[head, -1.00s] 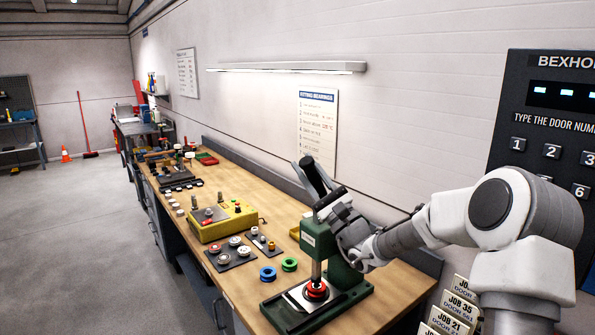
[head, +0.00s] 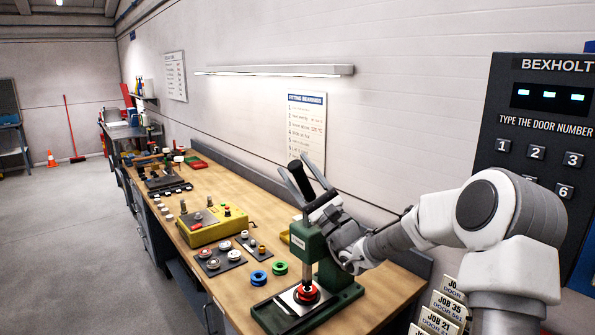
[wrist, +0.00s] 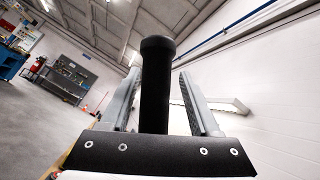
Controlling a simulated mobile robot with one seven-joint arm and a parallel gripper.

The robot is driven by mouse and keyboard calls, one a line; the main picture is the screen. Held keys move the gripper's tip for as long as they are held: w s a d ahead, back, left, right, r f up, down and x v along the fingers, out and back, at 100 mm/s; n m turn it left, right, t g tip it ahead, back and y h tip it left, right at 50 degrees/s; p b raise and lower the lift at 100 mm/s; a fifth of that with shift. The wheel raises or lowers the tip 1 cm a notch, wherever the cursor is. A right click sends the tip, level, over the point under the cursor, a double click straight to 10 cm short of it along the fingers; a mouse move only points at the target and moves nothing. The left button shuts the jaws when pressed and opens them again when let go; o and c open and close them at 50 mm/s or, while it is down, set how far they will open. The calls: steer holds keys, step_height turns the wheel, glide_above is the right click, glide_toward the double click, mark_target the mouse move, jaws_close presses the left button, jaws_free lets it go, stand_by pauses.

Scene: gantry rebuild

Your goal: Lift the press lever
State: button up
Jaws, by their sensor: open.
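The press (head: 310,245) is a green frame on a green base at the front right of the bench. A red ring-shaped part (head: 307,294) sits under its ram on a pale plate. The lever's black cylindrical grip (wrist: 156,80) stands between my fingers in the wrist view, with a visible gap on each side. My gripper (head: 293,163) is open at the top of the press, with its fingers pointing up and to the left in the head view. The lower part of the lever is hidden behind my gripper's black palm.
The wooden bench (head: 235,285) runs away to the left along the wall. A blue ring (head: 258,278), a green ring (head: 280,268) and a yellow box (head: 212,226) stand left of the press. A dark keypad panel (head: 540,140) is at the right, behind my arm.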

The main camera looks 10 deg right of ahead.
steer(key=b+v, duration=0.4)
steer(key=v, duration=1.3)
steer(key=shift+s, duration=0.1)
